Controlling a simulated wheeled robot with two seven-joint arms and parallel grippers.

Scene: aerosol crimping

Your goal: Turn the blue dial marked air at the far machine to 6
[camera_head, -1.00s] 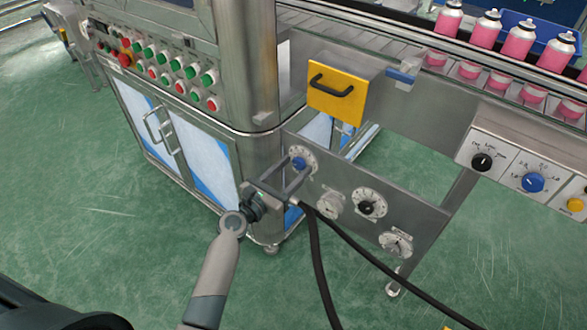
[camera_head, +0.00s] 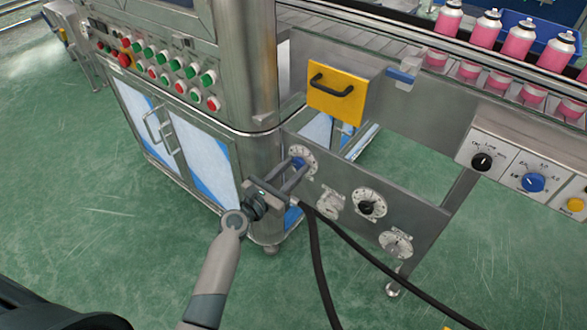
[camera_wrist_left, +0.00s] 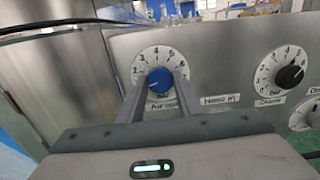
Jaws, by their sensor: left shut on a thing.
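The blue dial (camera_head: 298,163) sits on a round white numbered scale on the grey panel below the yellow box. In the left wrist view the blue dial (camera_wrist_left: 159,80) is between my two fingers, with numbers around it and a label below, partly covered by the fingers. My left gripper (camera_head: 296,170) is shut on the dial, one finger on each side; it also shows in the left wrist view (camera_wrist_left: 160,88). The dial's white pointer mark is small and its exact reading cannot be told. My right gripper does not show.
A black dial (camera_head: 367,208) and two pale gauges (camera_head: 329,204) (camera_head: 396,243) are on the same panel (camera_head: 430,222). Black hoses (camera_head: 318,262) hang below it. A yellow box (camera_head: 336,92) with a handle is above. A control box (camera_head: 515,160) stands right.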

